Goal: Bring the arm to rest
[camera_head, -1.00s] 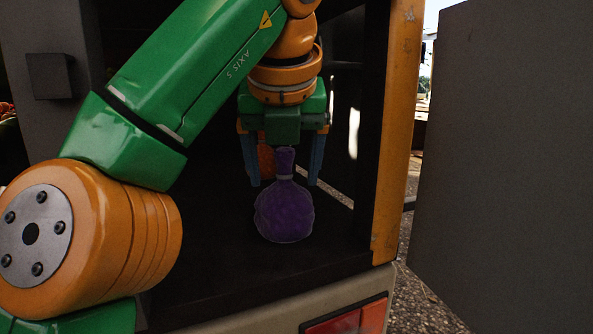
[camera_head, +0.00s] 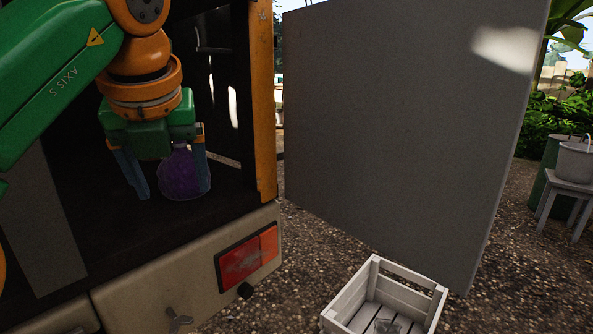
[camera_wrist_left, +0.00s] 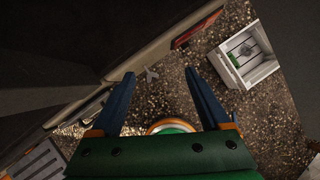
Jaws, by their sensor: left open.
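My left gripper (camera_head: 172,180) is open in front of the truck's dark cargo opening, fingers pointing down. It also shows in the left wrist view (camera_wrist_left: 159,74), with nothing between its fingers. A purple bag (camera_head: 184,177) stands on the dark truck floor (camera_head: 225,196) behind the gripper, which hides its top and part of its left side. My left arm comes in from the upper left. My right gripper is in neither view.
An open grey truck door (camera_head: 400,130) stands right of the opening, beside an orange post (camera_head: 262,100). A white wooden crate (camera_head: 435,303) sits on the gravel below; it also shows in the left wrist view (camera_wrist_left: 229,72). A stool (camera_head: 566,188) with a bucket stands far right.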

